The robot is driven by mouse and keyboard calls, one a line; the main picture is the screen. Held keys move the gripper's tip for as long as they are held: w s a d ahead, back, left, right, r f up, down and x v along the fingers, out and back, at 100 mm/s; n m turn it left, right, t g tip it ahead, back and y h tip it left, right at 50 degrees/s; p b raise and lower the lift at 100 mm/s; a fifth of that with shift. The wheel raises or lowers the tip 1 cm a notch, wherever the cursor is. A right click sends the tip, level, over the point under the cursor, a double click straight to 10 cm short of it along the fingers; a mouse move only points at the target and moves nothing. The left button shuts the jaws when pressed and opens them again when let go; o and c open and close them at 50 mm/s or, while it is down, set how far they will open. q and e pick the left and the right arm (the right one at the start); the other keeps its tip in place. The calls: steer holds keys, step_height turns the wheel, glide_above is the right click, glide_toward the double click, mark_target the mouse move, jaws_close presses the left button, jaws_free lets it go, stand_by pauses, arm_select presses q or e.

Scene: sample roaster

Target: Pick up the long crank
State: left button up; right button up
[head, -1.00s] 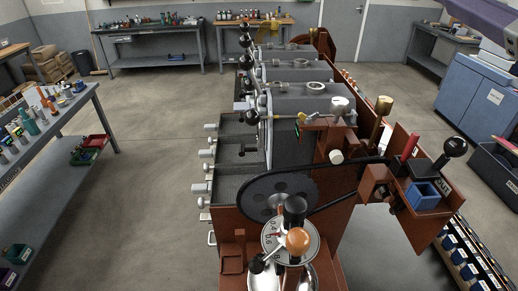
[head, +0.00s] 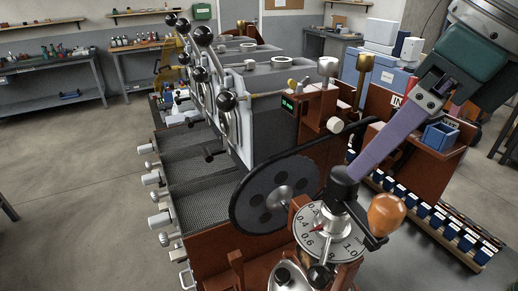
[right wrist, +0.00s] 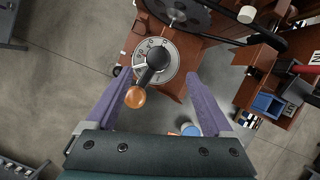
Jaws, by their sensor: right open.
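A crank with an orange wooden knob (head: 387,212) and a black hub (head: 342,187) sits on a round white numbered dial (head: 308,238) at the front of the roaster. I cannot tell for sure that this is the long crank. My right gripper (head: 362,165) comes in from the upper right, its purple finger tip by the black hub in the picture. In the right wrist view the jaws (right wrist: 158,77) are open and empty. The orange knob (right wrist: 135,97) and black hub (right wrist: 158,57) appear between the fingers, apparently beyond them. My left gripper is not in view.
A large dark wheel (head: 278,193) with a belt stands behind the dial. Floor at the left is open.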

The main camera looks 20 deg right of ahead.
mark_target(346, 178)
steer(key=b+x, duration=0.2)
steer(key=x, duration=0.5)
steer(key=shift+w+a+f+b, duration=0.1)
steer(key=shift+f+b, duration=0.05)
steer(key=shift+b, duration=0.15)
steer(key=shift+c, duration=0.2)
jaws_close()
stand_by(0.3)
